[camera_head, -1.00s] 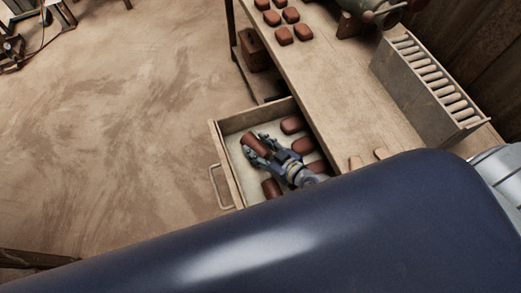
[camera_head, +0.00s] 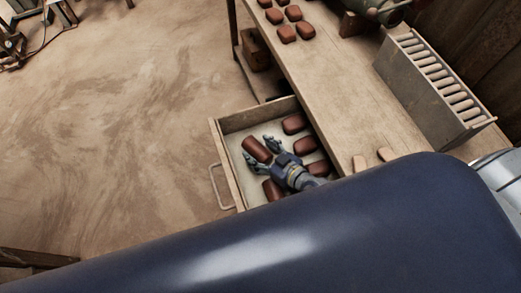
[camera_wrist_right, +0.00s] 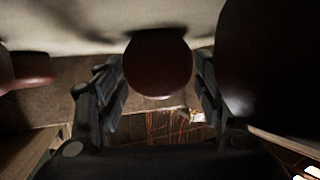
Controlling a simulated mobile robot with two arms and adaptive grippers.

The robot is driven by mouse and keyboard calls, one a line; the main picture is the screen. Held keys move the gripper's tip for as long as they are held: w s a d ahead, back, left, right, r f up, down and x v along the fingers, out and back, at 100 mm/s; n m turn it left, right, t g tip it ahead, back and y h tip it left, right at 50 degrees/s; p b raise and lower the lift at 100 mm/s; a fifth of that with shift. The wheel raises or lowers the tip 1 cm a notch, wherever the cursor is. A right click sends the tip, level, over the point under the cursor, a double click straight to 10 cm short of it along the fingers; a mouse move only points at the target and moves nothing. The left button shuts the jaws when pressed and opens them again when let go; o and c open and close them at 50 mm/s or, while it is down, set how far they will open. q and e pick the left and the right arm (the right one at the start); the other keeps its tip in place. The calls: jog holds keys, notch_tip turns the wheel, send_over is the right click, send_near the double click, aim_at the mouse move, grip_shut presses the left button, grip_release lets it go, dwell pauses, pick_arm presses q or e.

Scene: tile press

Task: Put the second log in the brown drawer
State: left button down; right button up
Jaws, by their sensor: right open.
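The open brown drawer (camera_head: 229,175) juts out from the workbench. A reddish-brown log (camera_head: 256,149) lies in it toward the front panel. My right gripper (camera_head: 260,150) is in the drawer, open, with its fingers apart close to this log. In the right wrist view, the log's round end (camera_wrist_right: 158,62) shows between the two spread fingers (camera_wrist_right: 157,95); I cannot tell whether they touch it. Another reddish piece (camera_head: 272,190) lies nearer the drawer's lower edge, partly hidden. My left gripper is not in view.
Several rounded red-brown blocks (camera_head: 294,124) lie along the drawer's bench side. More blocks (camera_head: 287,33) sit on the workbench (camera_head: 335,85). A grey slotted rack (camera_head: 430,90) stands at its right. My blue body part covers the lower area. Floor left of the drawer is clear.

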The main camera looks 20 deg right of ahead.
jog(key=v, duration=0.7)
jog(key=shift+s+d+r+p, duration=0.15)
jog(key=shift+s+r+p, duration=0.05)
jog(key=shift+p, duration=0.15)
